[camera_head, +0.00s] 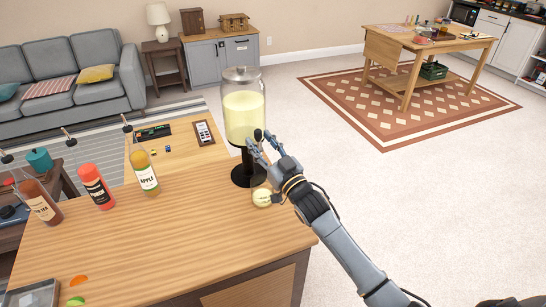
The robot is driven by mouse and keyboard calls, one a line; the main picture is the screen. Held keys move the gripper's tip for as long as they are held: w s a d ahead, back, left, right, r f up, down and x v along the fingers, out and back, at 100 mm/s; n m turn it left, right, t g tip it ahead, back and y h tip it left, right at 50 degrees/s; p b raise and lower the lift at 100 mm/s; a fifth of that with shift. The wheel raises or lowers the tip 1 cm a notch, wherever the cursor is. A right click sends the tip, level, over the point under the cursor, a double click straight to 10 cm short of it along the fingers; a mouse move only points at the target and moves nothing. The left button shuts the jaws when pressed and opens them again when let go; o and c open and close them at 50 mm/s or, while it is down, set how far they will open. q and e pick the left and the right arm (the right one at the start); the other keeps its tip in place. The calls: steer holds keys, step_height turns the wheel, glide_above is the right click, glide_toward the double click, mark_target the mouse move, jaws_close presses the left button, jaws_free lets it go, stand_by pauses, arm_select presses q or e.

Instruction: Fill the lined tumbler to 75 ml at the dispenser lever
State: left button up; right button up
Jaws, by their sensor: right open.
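The drink dispenser (244,113) is a clear glass jar of pale yellow liquid on a black stand, near the far right edge of the wooden counter. Its lever is a small dark part (258,134) low on the jar's front, partly covered by my fingers. My right gripper (261,144) is open with its fingertips at the lever; I cannot tell whether they touch. Below, a small round vessel with a pale yellow top (262,197), apparently the tumbler, stands by the dispenser's base, partly covered by my wrist. Its lines and level are too small to read. My left gripper is not in view.
The counter (190,240) is clear in the middle. An apple bottle (146,178), a red bottle (95,188) and a brown bottle (40,204) stand at its left. A tray (36,294) lies at the near left corner. Open carpet lies right.

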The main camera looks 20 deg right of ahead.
steer(key=v, duration=1.1)
